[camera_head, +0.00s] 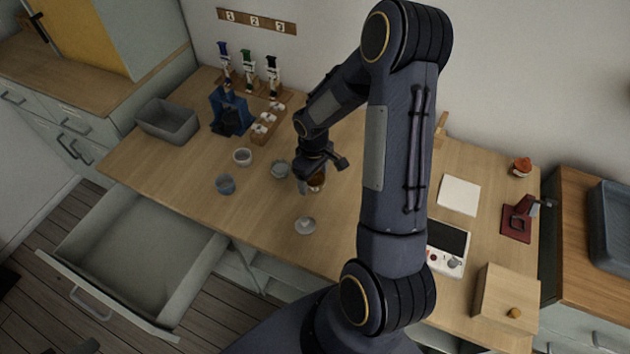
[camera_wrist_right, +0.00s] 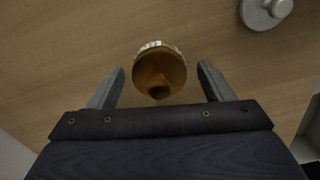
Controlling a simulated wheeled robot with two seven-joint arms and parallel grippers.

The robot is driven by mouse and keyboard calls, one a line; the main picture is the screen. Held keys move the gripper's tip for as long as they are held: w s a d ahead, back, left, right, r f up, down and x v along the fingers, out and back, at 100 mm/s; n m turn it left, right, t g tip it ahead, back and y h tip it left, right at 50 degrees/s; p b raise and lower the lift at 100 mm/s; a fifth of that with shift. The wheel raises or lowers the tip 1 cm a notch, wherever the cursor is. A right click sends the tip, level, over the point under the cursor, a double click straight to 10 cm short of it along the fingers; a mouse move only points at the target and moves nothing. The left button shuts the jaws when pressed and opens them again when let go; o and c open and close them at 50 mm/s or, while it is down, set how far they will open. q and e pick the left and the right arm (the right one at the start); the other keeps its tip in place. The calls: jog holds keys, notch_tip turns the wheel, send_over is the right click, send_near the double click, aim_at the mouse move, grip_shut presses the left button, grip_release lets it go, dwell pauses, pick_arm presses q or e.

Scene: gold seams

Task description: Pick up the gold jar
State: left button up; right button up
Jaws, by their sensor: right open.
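In the head view the jar (camera_head: 317,181) stands on the wooden table, partly hidden by my right gripper (camera_head: 318,180). In the right wrist view my right gripper (camera_wrist_right: 161,82) is open, with one finger on each side of the jar and a gap on both sides. A round grey-white lid with a knob (camera_wrist_right: 265,10) lies on the table near it; it also shows in the head view (camera_head: 305,226). My left gripper is not in view.
A grey bin (camera_head: 168,122) stands at the far left. An open drawer (camera_head: 130,255) juts out at the front left.

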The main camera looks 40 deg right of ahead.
jog(key=shift+f, duration=0.55)
jog(key=c, duration=1.2)
jog(key=shift+r, duration=0.1)
